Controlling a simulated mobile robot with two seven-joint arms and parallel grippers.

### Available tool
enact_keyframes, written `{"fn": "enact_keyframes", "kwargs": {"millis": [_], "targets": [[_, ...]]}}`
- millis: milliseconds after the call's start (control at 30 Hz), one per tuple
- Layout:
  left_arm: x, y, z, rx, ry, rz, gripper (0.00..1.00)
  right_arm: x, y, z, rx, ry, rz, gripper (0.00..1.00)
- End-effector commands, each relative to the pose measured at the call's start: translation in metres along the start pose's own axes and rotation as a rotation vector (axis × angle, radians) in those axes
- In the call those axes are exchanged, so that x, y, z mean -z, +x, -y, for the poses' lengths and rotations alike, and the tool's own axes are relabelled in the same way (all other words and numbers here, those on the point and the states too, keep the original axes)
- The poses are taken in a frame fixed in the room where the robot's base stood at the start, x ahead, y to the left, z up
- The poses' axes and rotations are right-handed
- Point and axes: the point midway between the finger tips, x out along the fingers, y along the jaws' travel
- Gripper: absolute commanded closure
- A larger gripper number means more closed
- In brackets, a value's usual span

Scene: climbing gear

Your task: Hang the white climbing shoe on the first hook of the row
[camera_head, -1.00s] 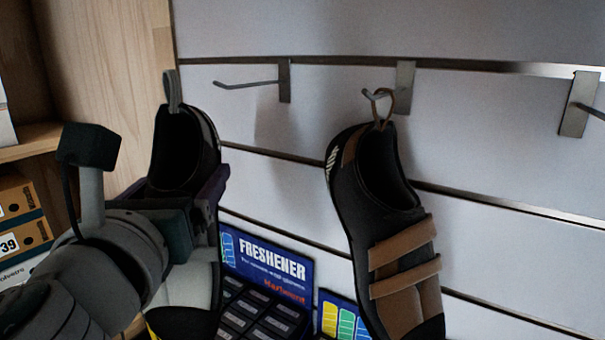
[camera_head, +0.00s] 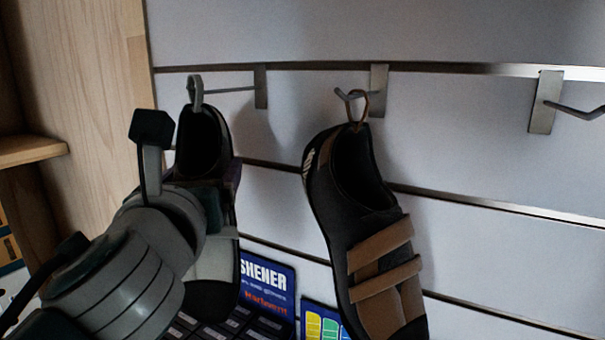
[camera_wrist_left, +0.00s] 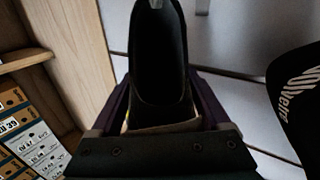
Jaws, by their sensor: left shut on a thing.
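My left gripper (camera_head: 208,190) is shut on the white climbing shoe (camera_head: 212,262), which has a black opening and a black toe and hangs heel up. Its grey heel loop (camera_head: 195,92) is at the tip of the first hook (camera_head: 230,89), the leftmost of the row. Whether the hook's tip is through the loop I cannot tell. In the left wrist view the shoe's dark opening (camera_wrist_left: 158,60) lies between the purple fingers (camera_wrist_left: 168,118). My right gripper is not in view.
A brown and black shoe (camera_head: 365,235) hangs by its loop on the second hook (camera_head: 378,92). A third hook (camera_head: 545,103) at the right is empty. A blue freshener display (camera_head: 266,284) stands below. A wooden shelf side (camera_head: 85,110) is at the left.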

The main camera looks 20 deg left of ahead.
Motion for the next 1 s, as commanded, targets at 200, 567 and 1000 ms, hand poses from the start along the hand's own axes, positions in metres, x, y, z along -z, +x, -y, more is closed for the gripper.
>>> {"fn": "enact_keyframes", "kwargs": {"millis": [200, 567, 1000], "targets": [[0.002, 0.013, 0.008, 0.001, -0.002, 0.002, 0.90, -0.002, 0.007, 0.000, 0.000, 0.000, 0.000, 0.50], [0.006, 0.031, 0.020, 0.001, 0.000, 0.002, 0.90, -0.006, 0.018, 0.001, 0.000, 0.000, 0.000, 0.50], [0.013, 0.039, 0.024, 0.000, 0.000, 0.002, 0.90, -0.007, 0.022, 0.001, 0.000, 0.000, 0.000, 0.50]]}}
